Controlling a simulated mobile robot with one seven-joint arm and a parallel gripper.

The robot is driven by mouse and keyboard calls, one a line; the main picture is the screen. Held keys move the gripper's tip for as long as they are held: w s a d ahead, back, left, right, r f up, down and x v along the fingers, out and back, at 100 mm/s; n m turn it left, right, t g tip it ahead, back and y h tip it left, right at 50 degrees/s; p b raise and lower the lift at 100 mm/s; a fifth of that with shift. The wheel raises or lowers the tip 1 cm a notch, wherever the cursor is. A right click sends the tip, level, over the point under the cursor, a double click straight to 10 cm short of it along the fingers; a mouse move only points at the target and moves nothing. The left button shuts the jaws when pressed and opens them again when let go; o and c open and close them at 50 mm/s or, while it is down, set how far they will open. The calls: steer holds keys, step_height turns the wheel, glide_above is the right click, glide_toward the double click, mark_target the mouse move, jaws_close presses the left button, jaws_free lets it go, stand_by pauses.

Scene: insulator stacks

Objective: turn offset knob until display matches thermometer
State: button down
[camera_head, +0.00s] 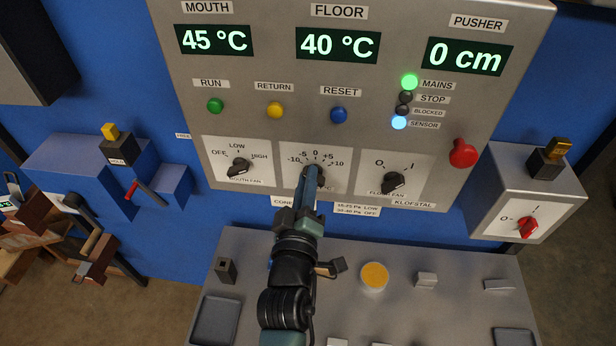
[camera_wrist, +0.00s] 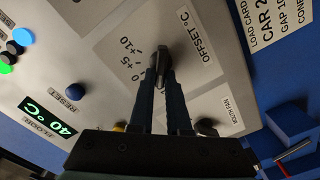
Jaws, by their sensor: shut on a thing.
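The offset knob (camera_wrist: 162,60) is a dark knob on a white plate marked OFFSET °C. In the head view its scale (camera_head: 316,160) runs from -10 to +10, and my gripper covers most of the knob. My gripper (camera_head: 312,180) is shut on the knob; the wrist view shows its two fingers (camera_wrist: 164,80) on either side of it. I cannot tell where the pointer stands. The mouth display (camera_head: 213,40) reads 45 °C and the floor display (camera_head: 338,45) reads 40 °C. I cannot make out a thermometer with certainty.
The mouth fan knob (camera_head: 239,167) and floor fan knob (camera_head: 393,183) flank the offset plate. A grey table (camera_head: 250,240) with small blocks stands below. A small display (camera_head: 6,204) at the left edge is unreadable.

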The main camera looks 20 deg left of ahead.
steer(key=shift+r+n, duration=0.1)
steer(key=shift+n, duration=0.6)
steer(key=shift+w, duration=0.1)
steer(key=c, duration=0.9)
jaws_free()
steer(key=shift+b+v, duration=1.6)
steer(key=shift+v, duration=4.75)
